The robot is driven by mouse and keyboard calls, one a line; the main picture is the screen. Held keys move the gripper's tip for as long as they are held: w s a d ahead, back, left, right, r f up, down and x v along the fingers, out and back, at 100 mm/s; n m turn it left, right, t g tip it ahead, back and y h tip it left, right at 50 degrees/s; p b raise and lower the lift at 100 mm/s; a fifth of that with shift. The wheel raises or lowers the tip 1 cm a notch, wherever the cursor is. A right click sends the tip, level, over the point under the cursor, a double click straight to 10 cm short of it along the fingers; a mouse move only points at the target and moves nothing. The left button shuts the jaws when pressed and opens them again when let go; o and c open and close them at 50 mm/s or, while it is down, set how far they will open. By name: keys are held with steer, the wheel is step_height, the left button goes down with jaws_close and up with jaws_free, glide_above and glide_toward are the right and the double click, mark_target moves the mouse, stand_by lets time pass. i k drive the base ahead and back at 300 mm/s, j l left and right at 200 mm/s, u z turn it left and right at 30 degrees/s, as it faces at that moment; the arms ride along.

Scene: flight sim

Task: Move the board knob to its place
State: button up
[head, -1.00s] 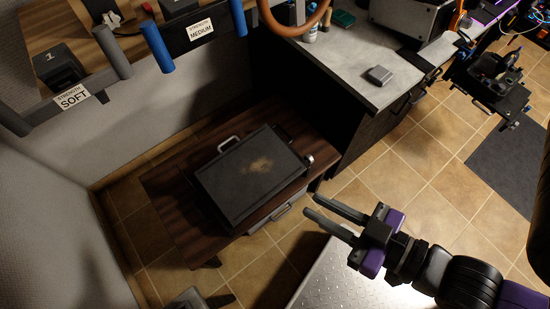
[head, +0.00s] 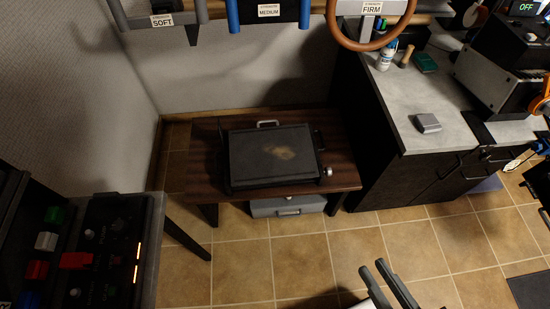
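A control board (head: 118,240) with knobs, coloured buttons and lit orange strips stands at the lower left. Its small dark knobs (head: 90,234) are hard to tell apart, and I cannot tell which one is the board knob. A silver knob (head: 327,171) also shows at the right front of a flat black box on the low table. My gripper (head: 374,267) is at the bottom edge, right of centre, with its two grey fingers apart and nothing between them. It is well away from the board and in front of the low table.
The low wooden table (head: 345,178) bears the black box (head: 270,155), with a grey case (head: 288,206) beneath it. A counter (head: 405,110) with a small grey box (head: 427,123) stands at right. Tiled floor (head: 240,270) between board and gripper is clear.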

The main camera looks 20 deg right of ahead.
mark_target(328, 171)
steer(key=k+l+u, duration=0.15)
steer(key=k+l, duration=0.35)
steer(key=l, duration=0.35)
steer(key=k+l+u, duration=0.2)
steer(key=k+l, duration=0.3)
steer(key=l, duration=0.25)
steer(key=k+l+u, duration=0.15)
steer(key=k+l, duration=0.45)
steer(key=i+j, duration=0.25)
steer(key=i, duration=0.2)
steer(key=i+j+u, duration=0.1)
steer(key=i+j, duration=0.2)
steer(key=i, duration=0.2)
steer(key=i+j, duration=0.25)
steer(key=i, duration=0.2)
